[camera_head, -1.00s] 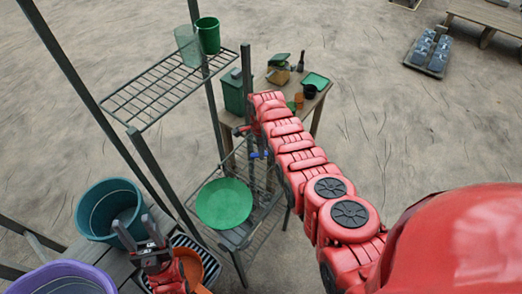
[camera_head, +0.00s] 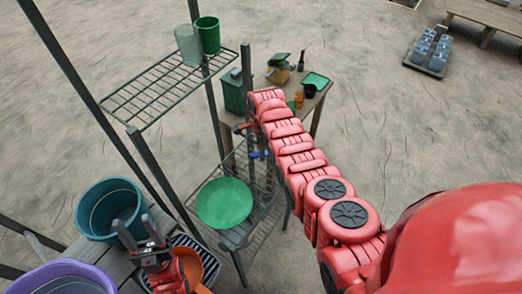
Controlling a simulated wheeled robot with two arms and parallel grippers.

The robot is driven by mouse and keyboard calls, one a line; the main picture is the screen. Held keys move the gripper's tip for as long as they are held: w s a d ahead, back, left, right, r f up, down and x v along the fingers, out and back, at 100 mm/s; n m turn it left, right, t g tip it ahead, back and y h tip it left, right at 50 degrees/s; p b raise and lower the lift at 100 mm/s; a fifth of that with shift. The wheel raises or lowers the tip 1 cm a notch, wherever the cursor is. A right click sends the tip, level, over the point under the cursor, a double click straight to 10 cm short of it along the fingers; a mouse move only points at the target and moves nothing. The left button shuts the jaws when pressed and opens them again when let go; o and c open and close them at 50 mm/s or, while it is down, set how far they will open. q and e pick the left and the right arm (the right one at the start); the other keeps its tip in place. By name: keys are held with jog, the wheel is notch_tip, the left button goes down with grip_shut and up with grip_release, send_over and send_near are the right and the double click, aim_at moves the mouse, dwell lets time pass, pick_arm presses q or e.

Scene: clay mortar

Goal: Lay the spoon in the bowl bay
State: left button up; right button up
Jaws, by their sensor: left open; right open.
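I cannot make out a spoon in the head view. A round green dish (camera_head: 224,204) lies on a lower wire shelf of the rack; whether this is the bowl bay I cannot tell. My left gripper (camera_head: 137,228) is open and empty, with its grey fingers apart, in front of the teal bucket at lower left. My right arm reaches across the middle toward the rack. My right gripper (camera_head: 256,145) is at its far end, above and behind the green dish, open, small and partly hidden by the rack post and arm.
A teal bucket (camera_head: 90,206), a purple tub (camera_head: 35,272) and an orange bowl (camera_head: 208,262) on a striped mat stand at lower left. Green and clear cups (camera_head: 207,36) stand on the upper wire shelf (camera_head: 150,92). Behind is a small table (camera_head: 318,108) with containers.

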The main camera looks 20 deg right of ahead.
jog(key=shift+r, duration=0.45)
notch_tip(320, 180, up, 10)
jog(key=shift+r, duration=0.2)
